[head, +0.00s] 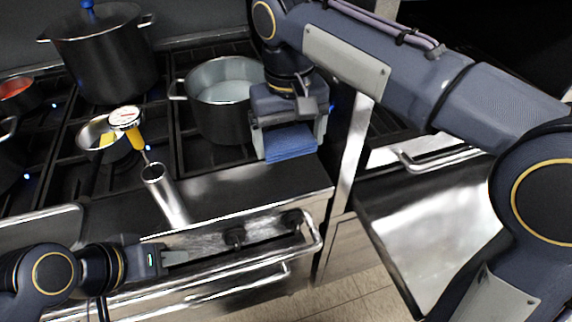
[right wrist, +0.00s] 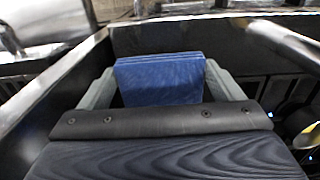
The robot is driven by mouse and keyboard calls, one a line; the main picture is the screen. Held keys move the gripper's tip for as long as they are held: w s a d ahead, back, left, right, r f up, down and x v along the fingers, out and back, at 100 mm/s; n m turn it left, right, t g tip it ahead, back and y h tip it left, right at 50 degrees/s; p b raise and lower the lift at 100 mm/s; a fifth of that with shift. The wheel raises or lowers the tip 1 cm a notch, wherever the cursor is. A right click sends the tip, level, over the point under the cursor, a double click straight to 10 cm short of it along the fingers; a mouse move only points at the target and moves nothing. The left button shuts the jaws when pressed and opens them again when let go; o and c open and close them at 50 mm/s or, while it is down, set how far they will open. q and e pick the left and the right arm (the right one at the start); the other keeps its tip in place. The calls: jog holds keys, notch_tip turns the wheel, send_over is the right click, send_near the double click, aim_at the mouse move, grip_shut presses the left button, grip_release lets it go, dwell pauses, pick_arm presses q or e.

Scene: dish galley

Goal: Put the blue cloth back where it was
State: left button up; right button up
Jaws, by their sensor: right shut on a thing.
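The blue cloth (head: 291,146) is a folded block at the right front corner of the stove, just in front of the large open pot. My right gripper (head: 290,138) is above it, pointing down, with a finger at each side of the cloth. In the right wrist view the cloth (right wrist: 160,80) stands between the two grey fingers, its folded layers showing at the top edge. Whether the cloth touches the stove top is unclear. My left gripper (head: 176,256) is low at the stove's front, by the knobs and rail, away from the cloth; its finger gap is not clear.
An open pot (head: 222,124) stands close behind the cloth. A small saucepan (head: 104,153) with a yellow-handled thermometer (head: 126,118) has its handle toward the front edge. A tall lidded pot (head: 108,60) is at the back left. A front rail (head: 215,262) runs along the stove; an open metal door (head: 430,225) lies right.

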jog(key=shift+a+f, duration=0.1)
jog(key=shift+f, duration=0.3)
jog(key=b, duration=0.1)
send_over(288, 185)
notch_tip(288, 185, down, 4)
jog(key=shift+f, duration=0.2)
jog(key=shift+f+b, duration=0.5)
jog(key=shift+f, duration=1.8)
jog(key=o, duration=0.9)
jog(key=shift+r, duration=0.15)
notch_tip(288, 185, up, 12)
jog(key=p, duration=0.2)
jog(key=shift+p, duration=0.3)
